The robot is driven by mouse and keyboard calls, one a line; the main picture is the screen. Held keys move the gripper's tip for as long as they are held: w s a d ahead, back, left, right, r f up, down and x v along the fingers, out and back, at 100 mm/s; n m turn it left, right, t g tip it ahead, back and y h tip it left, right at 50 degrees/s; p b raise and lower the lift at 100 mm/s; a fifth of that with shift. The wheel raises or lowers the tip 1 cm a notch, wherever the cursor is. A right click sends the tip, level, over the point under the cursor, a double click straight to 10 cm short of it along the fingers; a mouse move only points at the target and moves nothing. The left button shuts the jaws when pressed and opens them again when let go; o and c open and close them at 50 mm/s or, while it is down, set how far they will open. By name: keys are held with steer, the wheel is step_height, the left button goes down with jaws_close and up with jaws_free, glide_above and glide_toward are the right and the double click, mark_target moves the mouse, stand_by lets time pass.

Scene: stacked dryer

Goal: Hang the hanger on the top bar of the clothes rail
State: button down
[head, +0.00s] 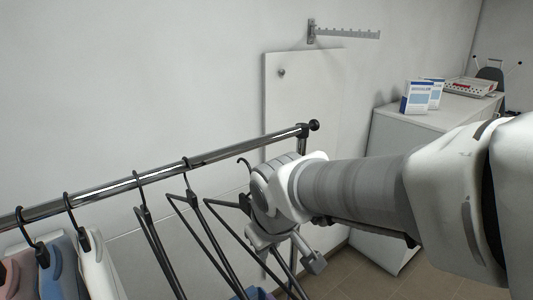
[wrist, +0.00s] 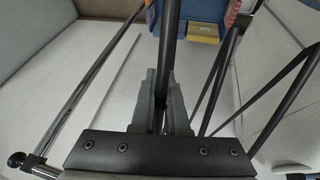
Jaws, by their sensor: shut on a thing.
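The clothes rail's top bar (head: 110,188) is a shiny metal tube sloping up to a black end knob at right. A black hanger (head: 226,204) is at my gripper (head: 285,252), near the bar's right end. Its hook shows just below and in front of the bar; I cannot tell whether it touches. In the wrist view my gripper (wrist: 164,105) is shut on a dark bar of the hanger (wrist: 168,45), between its two grey fingers. The top bar (wrist: 85,95) runs along the left there. My arm hides the hanger's right part in the head view.
Two empty black hangers (head: 153,240) and several with garments (head: 93,255) hang further left on the bar. A wall hook rail (head: 345,33) is above a white panel (head: 300,90). A white counter (head: 400,135) with boxes (head: 417,97) stands at right.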

steer(key=w+a+f, duration=0.1)
steer(key=w+a, duration=0.5)
steer(key=w, duration=0.2)
steer(key=shift+f, duration=0.2)
stand_by(0.5)
stand_by(0.3)
steer(key=c, duration=0.8)
jaws_free()
steer(key=shift+c, duration=0.2)
steer(key=shift+r, duration=0.1)
